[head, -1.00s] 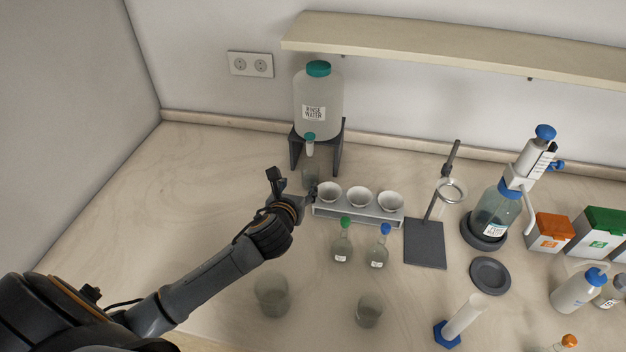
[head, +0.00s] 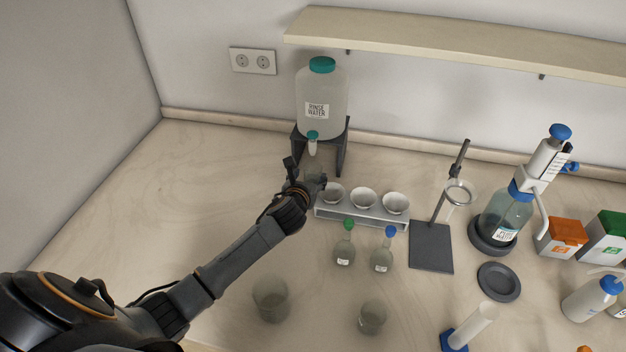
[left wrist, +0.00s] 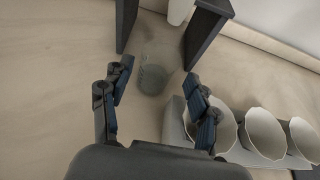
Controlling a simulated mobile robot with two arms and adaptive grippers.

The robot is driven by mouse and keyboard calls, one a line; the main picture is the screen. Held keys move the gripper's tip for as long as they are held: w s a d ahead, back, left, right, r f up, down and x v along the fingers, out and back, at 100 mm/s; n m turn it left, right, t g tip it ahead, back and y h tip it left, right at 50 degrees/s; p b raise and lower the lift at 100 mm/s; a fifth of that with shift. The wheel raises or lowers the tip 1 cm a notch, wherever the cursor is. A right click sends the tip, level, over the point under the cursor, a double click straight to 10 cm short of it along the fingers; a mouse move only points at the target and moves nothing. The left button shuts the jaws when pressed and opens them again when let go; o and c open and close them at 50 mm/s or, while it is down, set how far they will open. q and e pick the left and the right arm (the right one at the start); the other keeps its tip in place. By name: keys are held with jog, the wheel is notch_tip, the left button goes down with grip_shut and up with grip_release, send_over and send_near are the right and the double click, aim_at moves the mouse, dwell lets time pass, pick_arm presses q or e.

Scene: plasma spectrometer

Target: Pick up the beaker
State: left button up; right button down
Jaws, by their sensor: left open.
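A clear glass beaker (left wrist: 152,78) stands upright on the bench, below the spout of the rinse water jug. In the head view the beaker (head: 313,171) is mostly hidden by my left gripper. My left gripper (head: 306,175) is open, with its fingers spread toward the beaker. In the left wrist view the gripper (left wrist: 158,80) has one fingertip on each side of the beaker's image, and the beaker appears just beyond the tips. I cannot tell whether a finger touches it. My right gripper is not in view.
The jug (head: 322,98) sits on a dark stand (head: 341,150) whose legs flank the beaker. A rack of white cups (head: 362,213) stands close to the gripper's right. Two flasks (head: 344,247) and two other glass vessels (head: 271,300) stand nearer. The bench at left is clear.

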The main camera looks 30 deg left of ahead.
aim_at(314, 165)
pick_arm(q)
jog(key=x, duration=0.5)
jog(key=c, duration=1.1)
jog(key=shift+r, duration=0.45)
notch_tip(314, 165, up, 3)
jog(key=shift+f, duration=0.2)
jog(key=s+d+b, duration=0.1)
jog(key=s+d, duration=0.1)
jog(key=s, duration=0.6)
jog(key=s+d+b, duration=0.2)
jog(key=s, duration=0.7)
jog(key=shift+s+d, duration=0.25)
jog(key=shift+d, duration=0.05)
